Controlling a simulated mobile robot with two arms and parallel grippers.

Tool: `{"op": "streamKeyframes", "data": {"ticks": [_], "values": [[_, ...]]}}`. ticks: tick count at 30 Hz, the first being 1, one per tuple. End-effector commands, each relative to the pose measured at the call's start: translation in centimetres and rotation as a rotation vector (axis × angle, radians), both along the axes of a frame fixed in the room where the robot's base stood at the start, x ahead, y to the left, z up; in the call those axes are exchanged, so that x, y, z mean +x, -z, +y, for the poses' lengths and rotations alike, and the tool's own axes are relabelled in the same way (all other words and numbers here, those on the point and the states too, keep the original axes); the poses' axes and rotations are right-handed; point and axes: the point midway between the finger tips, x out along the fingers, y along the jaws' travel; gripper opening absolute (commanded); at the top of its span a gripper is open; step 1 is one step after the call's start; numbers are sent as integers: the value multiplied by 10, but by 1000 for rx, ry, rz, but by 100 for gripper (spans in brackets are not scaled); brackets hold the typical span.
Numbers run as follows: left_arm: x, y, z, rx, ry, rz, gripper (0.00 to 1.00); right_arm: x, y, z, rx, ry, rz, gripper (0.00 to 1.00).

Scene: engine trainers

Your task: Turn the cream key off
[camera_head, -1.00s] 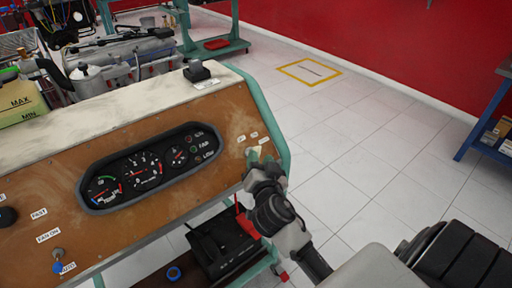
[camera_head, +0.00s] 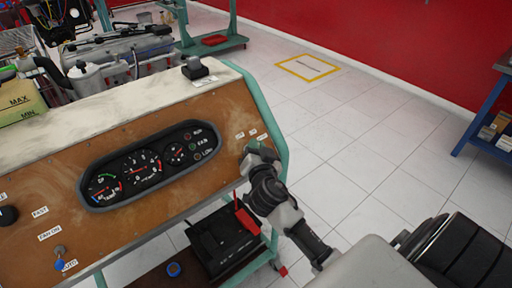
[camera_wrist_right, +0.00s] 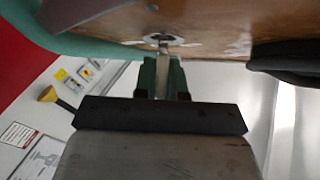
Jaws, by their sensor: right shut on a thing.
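The cream key (camera_wrist_right: 163,58) sits in a round dark lock (camera_wrist_right: 160,40) on the underside of the brown panel, as the right wrist view shows it. My right gripper (camera_wrist_right: 163,68) is shut on the key, with one greenish finger on each side of it. In the head view my right gripper (camera_head: 262,153) is at the right end of the brown instrument panel (camera_head: 225,120), just below small white labels (camera_head: 250,135). There the gripper hides the key and lock. My left gripper is not in view.
The gauge cluster (camera_head: 150,165) is left of my right gripper. A black battery (camera_head: 222,240) with a red clamp stands below the panel. A green frame edge (camera_head: 268,120) borders the panel. Open tiled floor (camera_head: 370,150) lies to the right, with a blue table (camera_head: 485,120) beyond.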

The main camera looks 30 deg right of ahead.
Motion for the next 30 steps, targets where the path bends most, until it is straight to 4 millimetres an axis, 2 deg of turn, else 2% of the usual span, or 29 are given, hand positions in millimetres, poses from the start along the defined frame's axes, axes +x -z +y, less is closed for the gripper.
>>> {"op": "streamKeyframes", "data": {"ticks": [8,17,30], "values": [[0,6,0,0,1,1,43,0,2,0,-36,-32,-2,0],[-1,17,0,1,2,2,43,0,1,0,-183,-162,-14,0],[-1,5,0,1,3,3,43,0,-2,1,-427,-382,-32,0]]}}
